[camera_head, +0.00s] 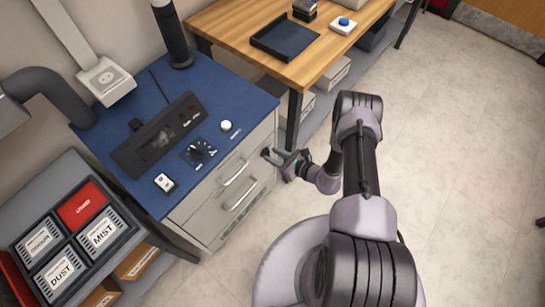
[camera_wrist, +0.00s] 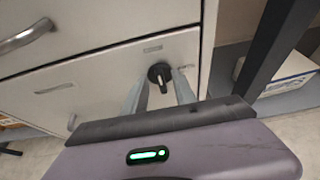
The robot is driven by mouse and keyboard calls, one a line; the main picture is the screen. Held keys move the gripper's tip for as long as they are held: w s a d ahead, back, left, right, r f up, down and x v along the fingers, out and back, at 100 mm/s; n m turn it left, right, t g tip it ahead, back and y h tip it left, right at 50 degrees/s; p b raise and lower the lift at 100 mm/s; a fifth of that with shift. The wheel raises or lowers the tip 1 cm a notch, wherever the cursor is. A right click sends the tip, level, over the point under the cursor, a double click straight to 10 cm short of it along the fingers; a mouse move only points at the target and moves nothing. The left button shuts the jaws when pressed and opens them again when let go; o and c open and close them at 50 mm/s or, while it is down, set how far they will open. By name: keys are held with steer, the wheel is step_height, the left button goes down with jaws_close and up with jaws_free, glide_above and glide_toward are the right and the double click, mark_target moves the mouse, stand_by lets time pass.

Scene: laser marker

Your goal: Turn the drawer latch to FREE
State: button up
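The drawer latch (camera_wrist: 160,75) is a round black knob with a narrow lever that points roughly downward in the wrist view. It sits on the front of the pale cabinet, near its right edge. Small lettering beside it is too blurred to read. My gripper (camera_wrist: 159,90) is open, with one grey finger on each side of the latch and visible gaps to the lever. I cannot tell how deep the fingertips reach. In the head view my gripper (camera_head: 278,158) is at the cabinet's right front edge, and the latch is not clearly visible there.
The cabinet drawers have bar handles (camera_head: 237,171). Floor (camera_head: 470,150) to the right is clear.

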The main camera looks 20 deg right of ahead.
steer(key=shift+w+a+f, duration=0.1)
steer(key=shift+w+a, duration=0.15)
steer(key=shift+w, duration=0.1)
jaws_close()
steer(key=shift+f+b, duration=0.1)
steer(key=shift+b, duration=0.3)
steer(key=m+y+b, duration=0.2)
steer(key=m, duration=0.2)
steer(key=d+f+m+y+b, duration=0.1)
steer(key=m+y+b, duration=0.1)
steer(key=m+y, duration=0.1)
steer(key=w+f+m+g+y+b, duration=0.1)
steer(key=m+y+b, duration=0.1)
steer(key=m, duration=0.4)
steer(key=shift+w+d, duration=0.1)
steer(key=shift+d, duration=0.25)
steer(key=shift+m, duration=0.3)
stand_by(0.3)
